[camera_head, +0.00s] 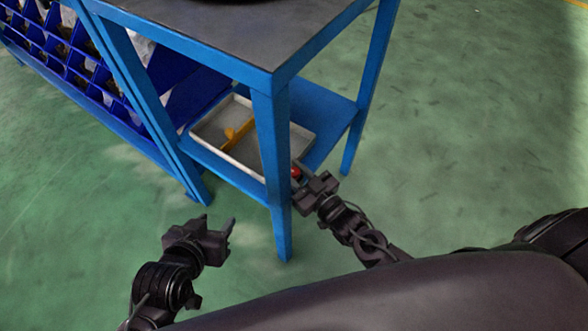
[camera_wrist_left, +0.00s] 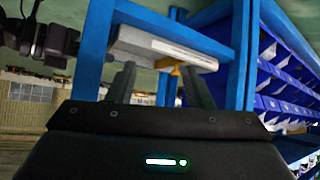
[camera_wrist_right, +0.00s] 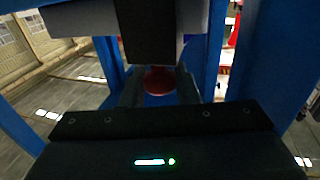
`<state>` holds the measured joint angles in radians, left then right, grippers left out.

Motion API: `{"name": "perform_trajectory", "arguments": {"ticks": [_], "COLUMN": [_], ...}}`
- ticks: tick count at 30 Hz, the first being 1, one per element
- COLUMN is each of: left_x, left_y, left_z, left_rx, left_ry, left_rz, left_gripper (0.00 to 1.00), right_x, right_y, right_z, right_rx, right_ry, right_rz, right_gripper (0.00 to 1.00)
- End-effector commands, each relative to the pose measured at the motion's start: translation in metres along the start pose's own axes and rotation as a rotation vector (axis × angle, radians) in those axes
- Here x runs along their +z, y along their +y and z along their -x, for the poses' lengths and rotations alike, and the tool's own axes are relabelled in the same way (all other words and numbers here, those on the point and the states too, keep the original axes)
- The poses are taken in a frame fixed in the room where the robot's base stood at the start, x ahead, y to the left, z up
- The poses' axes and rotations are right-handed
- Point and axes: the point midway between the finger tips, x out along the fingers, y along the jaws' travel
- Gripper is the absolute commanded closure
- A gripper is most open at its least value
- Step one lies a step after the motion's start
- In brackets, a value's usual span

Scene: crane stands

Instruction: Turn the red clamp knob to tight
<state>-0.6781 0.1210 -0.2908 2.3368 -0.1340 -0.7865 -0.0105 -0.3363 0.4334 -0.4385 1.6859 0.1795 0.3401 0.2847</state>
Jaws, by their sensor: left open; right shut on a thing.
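The red clamp knob (camera_head: 296,173) shows as a small red spot at the front edge of the lower shelf, just right of the table's near leg. In the right wrist view the knob (camera_wrist_right: 158,80) sits between my two fingers, under a dark block (camera_wrist_right: 148,35). My right gripper (camera_head: 303,180) is shut on the knob and partly hides it in the head view. The knob's turn position cannot be read. My left gripper (camera_head: 219,228) is open and empty, left of the near leg and above the green floor. Its fingers are apart in the left wrist view (camera_wrist_left: 160,88).
A blue table (camera_head: 262,75) with a grey top stands ahead. Its lower shelf (camera_head: 325,105) holds a pale tray (camera_head: 222,160) with an orange-yellow piece (camera_head: 235,134). A rack of blue bins (camera_head: 85,60) stands at left. The floor at right is clear.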

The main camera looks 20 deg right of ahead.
Motion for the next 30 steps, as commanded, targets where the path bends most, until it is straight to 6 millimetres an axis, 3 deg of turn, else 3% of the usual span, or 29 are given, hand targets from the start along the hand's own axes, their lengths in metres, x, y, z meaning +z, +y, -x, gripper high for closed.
{"name": "perform_trajectory", "arguments": {"ticks": [11,12,16,27,30], "left_x": [0.001,0.001,0.001,0.002,0.023], "left_y": [0.0,0.0,0.0,0.0,0.003], "left_z": [0.0,0.0,0.0,0.001,0.003], "left_rx": [0.0,0.0,0.0,0.0,0.007], "left_ry": [-0.006,-0.006,-0.006,-0.015,-0.099], "left_rz": [0.0,0.0,0.0,0.0,0.004], "left_gripper": [0.54,0.54,0.54,0.54,0.54], "right_x": [0.0,0.0,0.0,0.0,0.0], "right_y": [0.0,0.0,0.0,0.0,0.0], "right_z": [0.0,0.0,0.0,0.004,0.013], "right_rx": [0.001,0.001,0.001,0.001,0.0], "right_ry": [0.002,0.002,0.001,0.0,-0.002], "right_rz": [0.0,0.0,0.0,0.0,0.0], "right_gripper": [0.95,0.67,0.51,0.51,0.51]}}
